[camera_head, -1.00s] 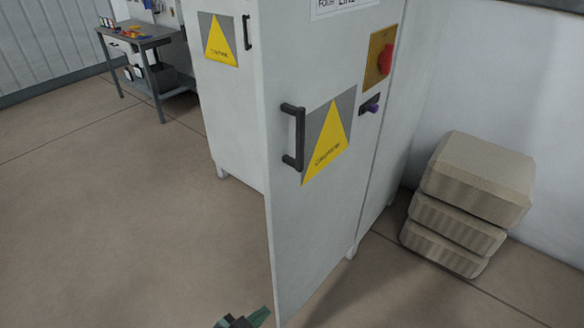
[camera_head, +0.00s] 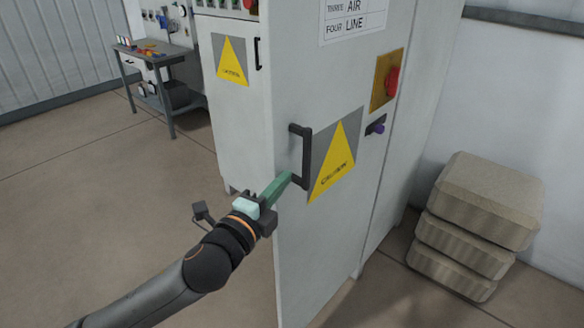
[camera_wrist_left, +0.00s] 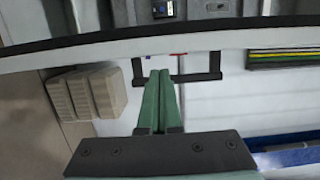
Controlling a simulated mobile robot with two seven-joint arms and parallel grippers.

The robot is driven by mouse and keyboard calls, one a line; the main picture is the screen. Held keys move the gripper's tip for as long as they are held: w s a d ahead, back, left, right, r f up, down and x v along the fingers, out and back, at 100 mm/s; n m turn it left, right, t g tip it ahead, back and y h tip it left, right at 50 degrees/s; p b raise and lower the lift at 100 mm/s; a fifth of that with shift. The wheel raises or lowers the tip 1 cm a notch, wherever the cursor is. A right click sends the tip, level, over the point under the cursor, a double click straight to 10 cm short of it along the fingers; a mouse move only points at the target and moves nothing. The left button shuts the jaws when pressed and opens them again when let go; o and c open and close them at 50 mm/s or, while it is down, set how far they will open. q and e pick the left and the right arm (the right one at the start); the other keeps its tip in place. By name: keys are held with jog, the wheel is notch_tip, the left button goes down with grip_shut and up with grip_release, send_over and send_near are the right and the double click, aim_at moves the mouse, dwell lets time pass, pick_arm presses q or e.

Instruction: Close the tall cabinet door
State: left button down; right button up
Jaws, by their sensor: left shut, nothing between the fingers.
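The tall grey-white cabinet door (camera_head: 325,240) stands swung out in the head view, its free edge toward the lower left. It bears a black handle (camera_head: 304,158) and a yellow caution triangle. My left gripper (camera_head: 289,176), with green fingers, is shut and empty, its tips at the lower end of the handle. In the left wrist view the shut fingers (camera_wrist_left: 159,78) point at the dark handle bar (camera_wrist_left: 200,79). I cannot tell whether they touch it. My right gripper is not in view.
Stacked beige blocks (camera_head: 485,200) stand at right. A workbench (camera_head: 160,75) is at the back left. Open floor (camera_head: 90,200) lies left of the door.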

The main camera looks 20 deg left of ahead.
pick_arm(q)
jog(key=shift+w+d, duration=0.15)
jog(key=shift+w, duration=0.95)
jog(key=shift+w+d, duration=0.1)
jog(key=shift+w, duration=0.95)
